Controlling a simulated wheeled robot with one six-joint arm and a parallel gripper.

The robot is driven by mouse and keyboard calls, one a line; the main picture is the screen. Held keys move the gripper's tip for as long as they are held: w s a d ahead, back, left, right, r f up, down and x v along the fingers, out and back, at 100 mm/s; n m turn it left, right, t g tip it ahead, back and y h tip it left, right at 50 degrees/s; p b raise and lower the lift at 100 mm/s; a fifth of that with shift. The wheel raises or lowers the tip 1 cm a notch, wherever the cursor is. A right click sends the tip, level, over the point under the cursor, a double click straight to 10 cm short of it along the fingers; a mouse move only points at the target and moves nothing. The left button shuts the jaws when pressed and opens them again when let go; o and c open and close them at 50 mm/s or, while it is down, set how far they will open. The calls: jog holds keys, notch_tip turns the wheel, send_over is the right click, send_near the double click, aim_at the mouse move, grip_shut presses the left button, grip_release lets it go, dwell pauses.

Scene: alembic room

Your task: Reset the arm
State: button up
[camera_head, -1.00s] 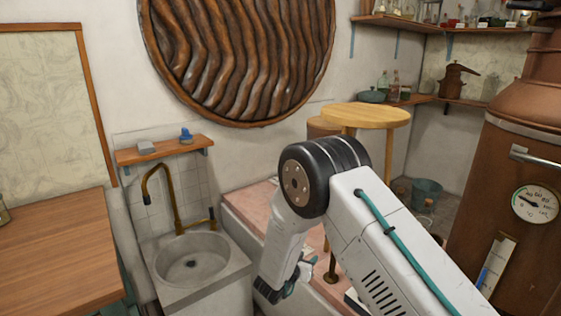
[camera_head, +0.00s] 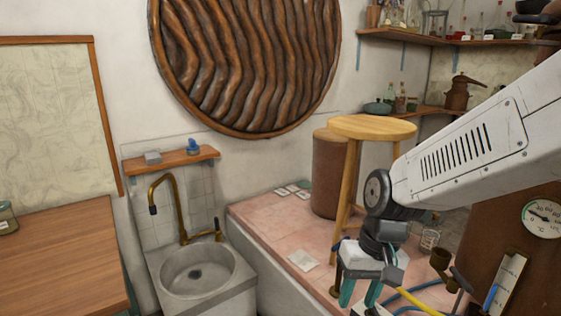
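My gripper (camera_head: 360,294) is at the lower middle-right of the head view, pointing down at the end of my white arm (camera_head: 480,145). The arm reaches in from the right edge and bends down at a dark round joint. The two teal fingers stand apart with nothing seen between them, so the gripper looks open and empty. It is in front of the pink tiled ledge (camera_head: 262,222) and the wooden stool (camera_head: 372,127). The very tips are close to the bottom edge of the picture.
A stone sink (camera_head: 197,277) with a brass tap (camera_head: 176,205) stands left of the ledge. A wooden table (camera_head: 60,262) is at far left. A copper vessel with a dial (camera_head: 543,217) stands at right, partly behind my arm. Cables (camera_head: 418,297) show beside the gripper.

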jog(key=s+d+r+t+h, duration=0.1)
jog(key=s+d+r, duration=0.4)
jog(key=s+d, duration=0.1)
jog(key=s+d+r+m+t+h, duration=0.1)
jog(key=s+d+r, duration=0.4)
jog(key=s, duration=0.3)
jog(key=shift+s+d, duration=0.4)
jog(key=shift+d, duration=0.05)
jog(key=shift+r, duration=0.1)
